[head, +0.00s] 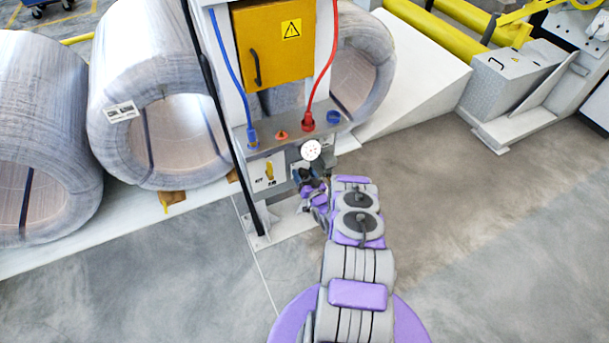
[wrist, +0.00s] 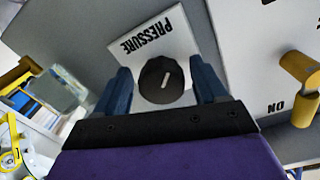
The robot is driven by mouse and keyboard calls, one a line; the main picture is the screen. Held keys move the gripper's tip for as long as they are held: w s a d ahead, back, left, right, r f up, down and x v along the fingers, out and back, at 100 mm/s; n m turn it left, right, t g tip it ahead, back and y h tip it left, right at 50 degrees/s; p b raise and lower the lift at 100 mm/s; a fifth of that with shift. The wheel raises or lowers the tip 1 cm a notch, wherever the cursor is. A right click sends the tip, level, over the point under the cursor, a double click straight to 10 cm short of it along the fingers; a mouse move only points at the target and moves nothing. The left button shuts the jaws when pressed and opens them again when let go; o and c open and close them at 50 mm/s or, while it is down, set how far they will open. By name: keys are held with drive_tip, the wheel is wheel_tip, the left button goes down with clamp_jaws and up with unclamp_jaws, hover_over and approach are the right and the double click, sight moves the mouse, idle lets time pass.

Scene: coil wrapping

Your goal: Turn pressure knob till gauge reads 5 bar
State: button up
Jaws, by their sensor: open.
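The black pressure knob (wrist: 160,80) with a white pointer mark is in the wrist view, below a white label reading PRESSURE (wrist: 150,40), which appears upside down. My gripper (wrist: 163,85) is open, with one blue finger on each side of the knob and a visible gap on both sides. In the head view my gripper (head: 311,178) is at the front of the panel, just below the round white gauge (head: 311,150). The gauge's reading is too small to tell. The knob is hidden or too small to make out in the head view.
A yellow switch handle (head: 269,171) is left of the gauge; it also shows at the right of the wrist view (wrist: 300,75). Blue and red hoses (head: 325,70) run down to the panel's shelf. Large wrapped coils (head: 110,85) stand left. Open floor lies right.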

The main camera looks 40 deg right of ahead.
drive_tip(key=shift+s, duration=0.1)
drive_tip(key=v, duration=1.7)
drive_tip(key=shift+p, duration=0.35)
drive_tip(key=shift+s+a+f, duration=0.1)
drive_tip(key=shift+s+a, duration=0.05)
drive_tip(key=shift+s, duration=0.05)
